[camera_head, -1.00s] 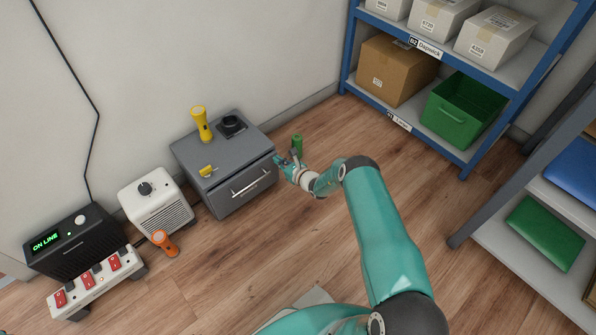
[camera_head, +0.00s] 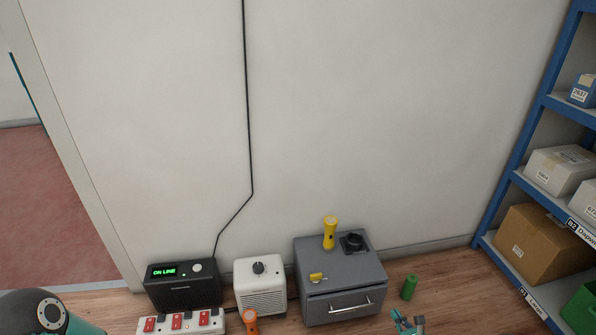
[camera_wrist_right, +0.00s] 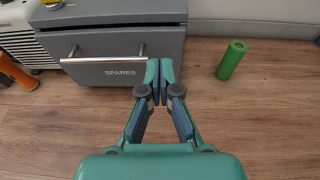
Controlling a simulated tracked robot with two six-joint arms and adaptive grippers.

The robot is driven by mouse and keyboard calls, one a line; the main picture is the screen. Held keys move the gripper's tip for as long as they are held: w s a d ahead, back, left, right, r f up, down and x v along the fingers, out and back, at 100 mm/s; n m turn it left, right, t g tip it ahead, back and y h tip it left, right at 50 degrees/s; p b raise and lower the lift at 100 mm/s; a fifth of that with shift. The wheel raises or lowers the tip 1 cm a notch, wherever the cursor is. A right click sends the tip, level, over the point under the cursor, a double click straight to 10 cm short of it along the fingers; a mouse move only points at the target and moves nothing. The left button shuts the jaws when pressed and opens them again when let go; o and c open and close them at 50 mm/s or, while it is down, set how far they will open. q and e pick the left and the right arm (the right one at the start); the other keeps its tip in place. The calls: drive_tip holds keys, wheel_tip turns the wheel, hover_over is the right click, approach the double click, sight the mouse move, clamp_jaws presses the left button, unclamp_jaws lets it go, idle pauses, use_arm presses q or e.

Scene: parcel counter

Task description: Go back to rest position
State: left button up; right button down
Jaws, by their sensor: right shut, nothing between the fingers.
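My right gripper (camera_head: 408,323) shows at the bottom edge of the head view, in front of and to the right of the grey drawer cabinet (camera_head: 318,284). In the right wrist view its fingers (camera_wrist_right: 160,70) are shut together with nothing between them. They overlap the view of the cabinet's right front edge; I cannot tell whether they touch it. The drawer front marked SPARES (camera_wrist_right: 120,71) is left of the fingers. My left gripper is not in view; a teal and dark arm joint of mine shows at the bottom left.
A green cylinder (camera_head: 409,287) stands on the floor right of the cabinet. A yellow torch (camera_head: 329,233) stands on top. A white heater (camera_head: 260,283), orange torch (camera_head: 250,321), black box (camera_head: 182,291) and switch strip (camera_head: 180,323) are left. Blue shelving (camera_head: 517,178) stands right.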

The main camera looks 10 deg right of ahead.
drive_tip(key=w+a+r+n+y, duration=0.2)
drive_tip(key=w+a+r, duration=0.3)
drive_tip(key=a+r, duration=0.1)
drive_tip(key=s+a+r+n+g+y, duration=0.2)
drive_tip(key=s+a+n+g+y, duration=0.15)
drive_tip(key=a, duration=0.55)
drive_tip(key=s+a+r+n+g+y, duration=0.2)
drive_tip(key=a+n+y, duration=0.2)
drive_tip(key=a, duration=0.5)
drive_tip(key=s+a+n+g, duration=0.6)
drive_tip(key=s+a, duration=0.1)
drive_tip(key=s, duration=0.4)
drive_tip(key=s+d+f+n+g+h, duration=0.1)
drive_tip(key=s+d+n+g+h, duration=0.15)
drive_tip(key=s+n, duration=0.65)
drive_tip(key=s+d+n+g+h, duration=0.2)
drive_tip(key=s+n+h, duration=0.2)
drive_tip(key=s+n, duration=0.5)
wheel_tip(320, 180, up, 29)
drive_tip(key=w+t+p, duration=0.1)
drive_tip(key=p, duration=2.8)
drive_tip(key=shift+w+a+t, duration=0.2)
drive_tip(key=shift+w+t, duration=0.2)
